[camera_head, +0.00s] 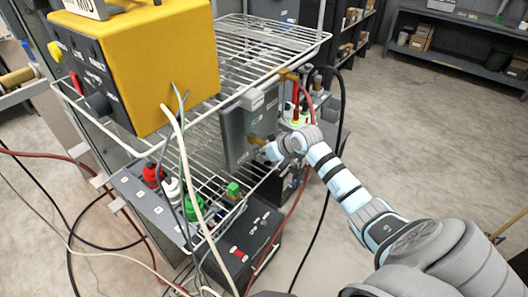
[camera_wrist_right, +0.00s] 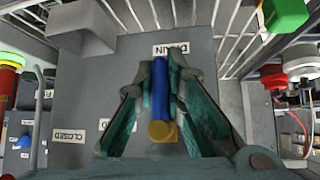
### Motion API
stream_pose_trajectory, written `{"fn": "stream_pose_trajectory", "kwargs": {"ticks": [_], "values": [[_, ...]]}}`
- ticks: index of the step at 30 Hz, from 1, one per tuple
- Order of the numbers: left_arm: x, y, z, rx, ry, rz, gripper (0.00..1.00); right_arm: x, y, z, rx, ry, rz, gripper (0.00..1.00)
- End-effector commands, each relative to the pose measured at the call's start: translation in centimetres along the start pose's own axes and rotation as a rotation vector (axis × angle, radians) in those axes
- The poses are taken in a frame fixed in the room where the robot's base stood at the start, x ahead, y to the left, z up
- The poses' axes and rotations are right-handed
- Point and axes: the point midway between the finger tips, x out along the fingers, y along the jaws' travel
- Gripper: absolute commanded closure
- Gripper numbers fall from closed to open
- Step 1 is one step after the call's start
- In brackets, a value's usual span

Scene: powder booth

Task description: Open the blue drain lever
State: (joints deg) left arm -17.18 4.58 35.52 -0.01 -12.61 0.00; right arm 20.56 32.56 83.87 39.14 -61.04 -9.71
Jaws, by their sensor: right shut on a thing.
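The blue drain lever (camera_wrist_right: 160,88) lies between the two fingers of my right gripper (camera_wrist_right: 161,92) in the right wrist view, with a round brass end (camera_wrist_right: 162,131) toward the camera. The right gripper is shut on the lever. Behind it is a grey panel (camera_wrist_right: 78,88) with an upside-down DRAIN label (camera_wrist_right: 171,50) and a CLOSED label (camera_wrist_right: 69,135) at lower left. In the head view my right gripper (camera_head: 266,149) is at the grey panel (camera_head: 236,132) on the wire rack; the lever's blue part is hard to make out there. My left gripper is not in view.
A yellow box (camera_head: 178,65) stands on the wire rack's top shelf (camera_head: 275,45). Red, white and green knobs (camera_head: 172,189) sit lower down on the rack. Cables and a red hose (camera_head: 294,217) hang around it. The floor (camera_head: 425,150) at right is open.

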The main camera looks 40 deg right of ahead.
Motion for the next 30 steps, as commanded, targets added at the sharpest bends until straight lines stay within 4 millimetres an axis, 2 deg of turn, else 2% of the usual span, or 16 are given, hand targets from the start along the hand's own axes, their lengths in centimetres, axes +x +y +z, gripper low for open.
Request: {"fn": "stream_pose_trajectory", "kwargs": {"ticks": [11,12,16,26,30], "values": [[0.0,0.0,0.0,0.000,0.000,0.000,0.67,0.0,-0.1,0.1,0.006,-0.004,-0.005,1.00],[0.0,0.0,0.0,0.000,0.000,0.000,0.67,0.0,-0.1,0.1,0.006,-0.004,-0.005,0.88],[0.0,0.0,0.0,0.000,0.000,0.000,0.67,0.0,-0.1,0.1,0.005,-0.004,-0.005,0.69],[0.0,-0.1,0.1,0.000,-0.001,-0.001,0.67,-0.3,0.0,0.0,0.004,-0.001,-0.003,0.69],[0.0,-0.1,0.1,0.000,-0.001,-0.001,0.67,-2.5,0.1,0.0,-0.001,-0.001,0.000,0.69]]}}
